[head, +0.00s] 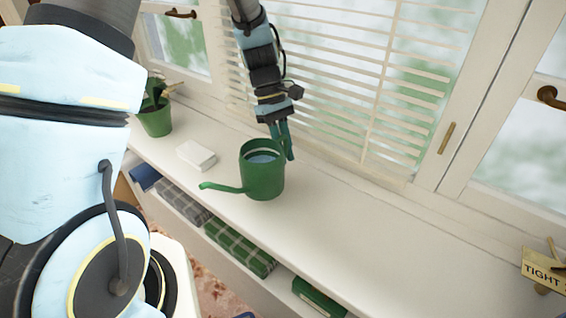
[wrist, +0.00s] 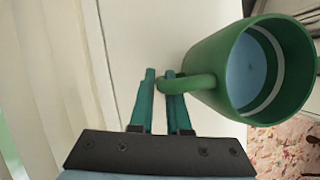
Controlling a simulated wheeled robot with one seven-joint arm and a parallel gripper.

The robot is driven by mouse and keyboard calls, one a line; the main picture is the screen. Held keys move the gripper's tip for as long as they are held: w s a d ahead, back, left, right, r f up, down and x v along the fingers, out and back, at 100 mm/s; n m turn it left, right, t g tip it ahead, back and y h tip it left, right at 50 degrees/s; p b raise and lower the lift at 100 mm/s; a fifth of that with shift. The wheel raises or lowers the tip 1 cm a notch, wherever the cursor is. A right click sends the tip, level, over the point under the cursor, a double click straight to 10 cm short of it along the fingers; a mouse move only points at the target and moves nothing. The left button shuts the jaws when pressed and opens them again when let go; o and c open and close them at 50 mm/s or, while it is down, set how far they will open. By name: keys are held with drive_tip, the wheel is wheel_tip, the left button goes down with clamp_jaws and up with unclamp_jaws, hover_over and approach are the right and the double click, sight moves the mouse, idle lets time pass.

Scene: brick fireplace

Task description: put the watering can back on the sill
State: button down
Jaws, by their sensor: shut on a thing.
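The green watering can (head: 264,182) is upright at the sill (head: 345,220), its spout pointing left toward the room. Bluish water shows inside it. I cannot tell whether its base touches the sill or hangs just above it. My gripper (head: 283,150) is at the can's far side, pointing down. In the wrist view my gripper (wrist: 162,88) has one finger passing through the loop handle of the watering can (wrist: 215,75), and the fingers are closed around the handle.
A green plant pot (head: 156,120) and a white block (head: 196,155) stand on the sill to the left. Window blinds (head: 330,80) are close behind my gripper. A small sign (head: 543,268) is at the right end. The sill between can and sign is clear. Folded cloths (head: 240,248) lie on the shelf below.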

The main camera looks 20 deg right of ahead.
drive_tip(key=shift+f, duration=1.85)
drive_tip(key=shift+f, duration=0.15)
drive_tip(key=c, duration=0.9)
unclamp_jaws()
drive_tip(key=d+b+v, duration=0.1)
drive_tip(key=v, duration=1.1)
drive_tip(key=a+m+t, duration=0.1)
drive_tip(key=a+t, duration=0.1)
drive_tip(key=a, duration=0.7)
drive_tip(key=s+a+m+t, duration=0.1)
drive_tip(key=a+m+t, duration=0.1)
drive_tip(key=a, duration=0.8)
drive_tip(key=s+a+r+m+t, duration=0.1)
drive_tip(key=a+t, duration=0.1)
drive_tip(key=a, duration=0.8)
drive_tip(key=shift+s+a+m+y, duration=0.2)
drive_tip(key=shift+s+m+y, duration=0.1)
drive_tip(key=shift+y, duration=0.1)
